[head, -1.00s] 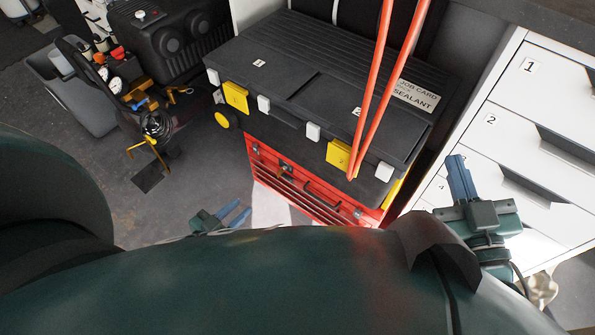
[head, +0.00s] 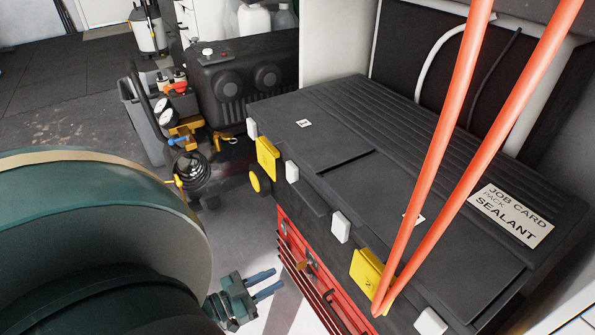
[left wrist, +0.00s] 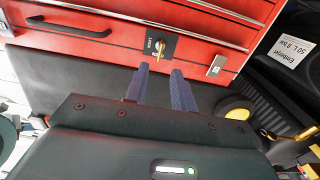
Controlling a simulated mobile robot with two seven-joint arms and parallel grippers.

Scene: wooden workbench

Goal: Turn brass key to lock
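The brass key (left wrist: 158,45) sits in a dark lock plate (left wrist: 167,41) marked LOCK on the front of the red drawer cabinet (left wrist: 90,40). In the head view a small brass-coloured piece (head: 303,264), likely the key, sticks out from the cabinet (head: 322,290). My left gripper (head: 280,278) has two parallel blue fingers with a gap between them and nothing held. In the left wrist view the fingertips (left wrist: 160,68) point at the key, just below it in the picture and apparently apart from it. My right gripper is out of view.
A black lidded box (head: 370,170) with yellow latches tops the cabinet. A black machine with gauges (head: 225,85) stands at the left. Floor shows in front of the cabinet (head: 285,315).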

